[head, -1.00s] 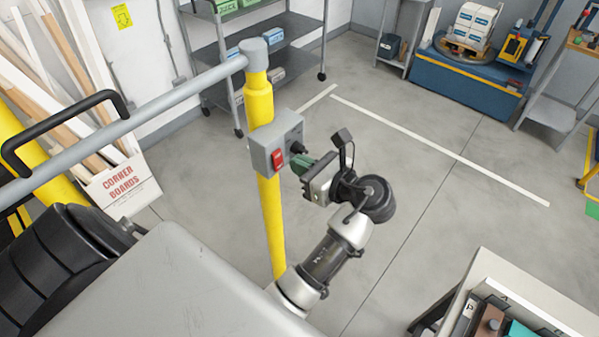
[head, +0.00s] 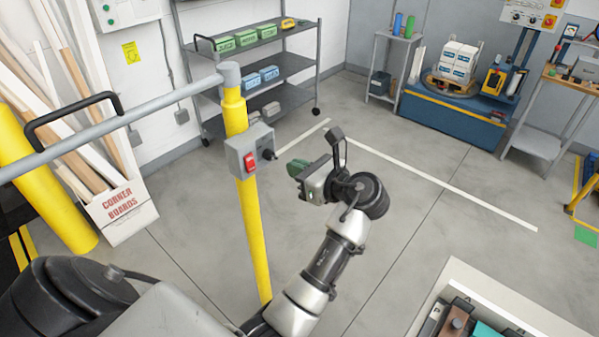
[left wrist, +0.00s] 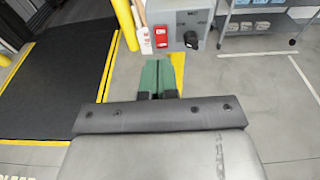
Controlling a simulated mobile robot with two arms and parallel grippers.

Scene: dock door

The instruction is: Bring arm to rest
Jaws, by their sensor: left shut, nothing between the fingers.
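My left gripper (head: 296,168) has green fingers, which also show in the left wrist view (left wrist: 157,78). The fingers are closed together and hold nothing. The gripper is to the right of a grey control box (head: 240,142) on a yellow post (head: 252,225), with a gap between them. The box carries a red switch (head: 249,161) and a black knob (head: 268,154). In the left wrist view the box (left wrist: 186,18) is ahead of the fingertips, with the red switch (left wrist: 161,37) and the black knob (left wrist: 190,40) on its face. My right gripper is not in view.
A grey rail (head: 150,117) with a black handle runs left from the post. A carton of corner boards (head: 122,208) stands behind it. Shelves (head: 268,92) and a blue pallet machine (head: 455,105) are at the back. A tool tray (head: 520,310) is at lower right. The middle floor is clear.

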